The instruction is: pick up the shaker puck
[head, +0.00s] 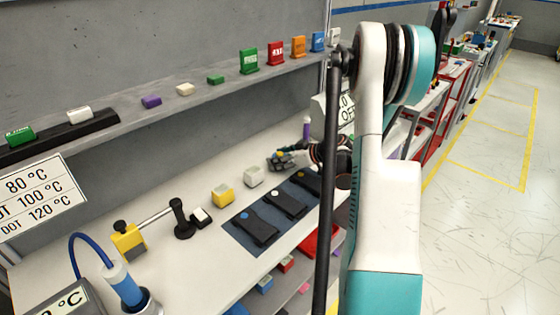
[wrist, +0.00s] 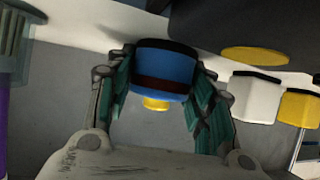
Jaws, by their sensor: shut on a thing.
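The shaker puck looks like a short blue cylinder (wrist: 165,66) with a dark band and a yellow knob. In the wrist view it sits between the two green-padded fingers of my gripper (wrist: 163,78), which is shut on it from both sides. In the head view my gripper (head: 288,158) is low over the white bench, behind the dark mat. The puck is too small and covered there to make out clearly. I cannot tell whether it touches the bench.
A white block (head: 253,177) and a yellow block (head: 222,195) stand left of my gripper. Black pieces with coloured dots lie on the dark mat (head: 236,236) in front. A purple-bodied item (head: 306,130) stands behind. A shelf (head: 180,98) with small blocks runs above.

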